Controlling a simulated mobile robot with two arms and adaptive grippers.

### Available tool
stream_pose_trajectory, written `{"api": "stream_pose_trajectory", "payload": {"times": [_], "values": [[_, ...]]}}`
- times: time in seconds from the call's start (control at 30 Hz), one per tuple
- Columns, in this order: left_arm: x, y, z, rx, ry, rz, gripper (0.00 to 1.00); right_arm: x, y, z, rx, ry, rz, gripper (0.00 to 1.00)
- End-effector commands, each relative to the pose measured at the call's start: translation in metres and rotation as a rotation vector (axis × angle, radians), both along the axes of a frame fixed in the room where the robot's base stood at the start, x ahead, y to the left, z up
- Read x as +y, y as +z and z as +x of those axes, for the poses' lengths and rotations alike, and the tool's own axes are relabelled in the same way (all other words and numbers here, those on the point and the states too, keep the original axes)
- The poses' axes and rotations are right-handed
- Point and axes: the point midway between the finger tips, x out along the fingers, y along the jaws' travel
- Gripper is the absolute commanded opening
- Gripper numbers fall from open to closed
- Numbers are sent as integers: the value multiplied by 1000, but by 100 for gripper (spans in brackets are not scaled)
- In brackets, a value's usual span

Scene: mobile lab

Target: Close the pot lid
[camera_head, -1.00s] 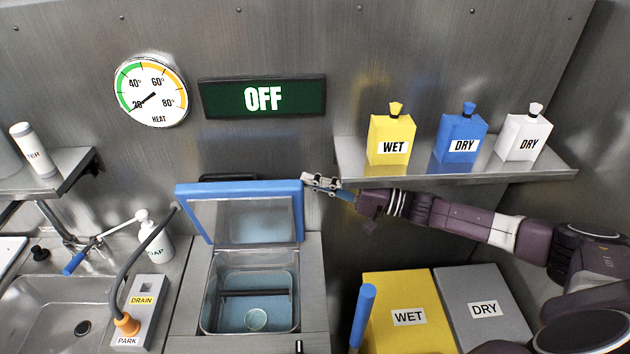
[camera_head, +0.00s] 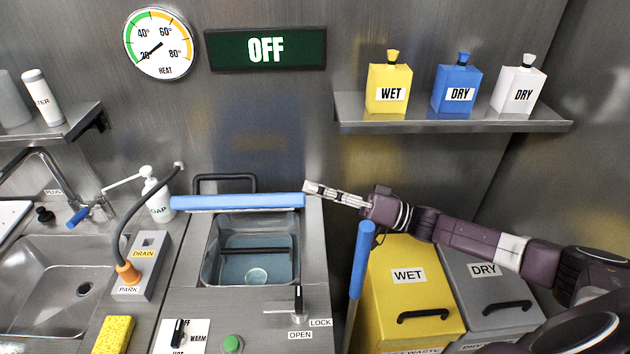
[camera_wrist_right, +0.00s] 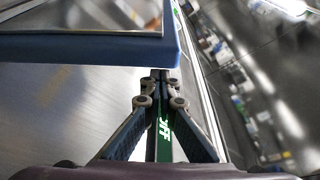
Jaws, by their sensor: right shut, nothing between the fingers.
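The pot is a square basin (camera_head: 209,262) set into the steel counter, with a dark bar across it and a pale round thing at its bottom. Its blue-edged lid (camera_head: 238,202) is open and shows almost edge-on at the back of the basin. My right gripper (camera_head: 308,188) is shut and empty at the lid's upper right corner. In the right wrist view the shut fingertips (camera_wrist_right: 159,77) are at the lid's blue edge (camera_wrist_right: 90,50); I cannot tell whether they touch. My left gripper is not in view.
A lever (camera_head: 298,300) marked OPEN and LOCK stands in front of the basin. A blue upright handle (camera_head: 361,262) and the yellow WET bin (camera_head: 405,262) stand below my right arm. A shelf (camera_head: 450,124) with bottles hangs above it.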

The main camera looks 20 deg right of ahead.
Motion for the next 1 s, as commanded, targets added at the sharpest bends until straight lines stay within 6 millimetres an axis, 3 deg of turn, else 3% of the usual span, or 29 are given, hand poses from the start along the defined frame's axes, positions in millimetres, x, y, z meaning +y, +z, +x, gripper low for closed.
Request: {"api": "stream_pose_trajectory", "payload": {"times": [0.03,0.1,0.4,1.0], "values": [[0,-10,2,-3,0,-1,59,3,-13,-7,-29,3,-12,0],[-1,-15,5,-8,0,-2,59,7,-21,-15,-72,1,-32,0],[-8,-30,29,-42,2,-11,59,15,-44,-36,-202,0,-85,0],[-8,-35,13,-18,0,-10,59,17,-49,-41,-239,0,-101,0]]}}
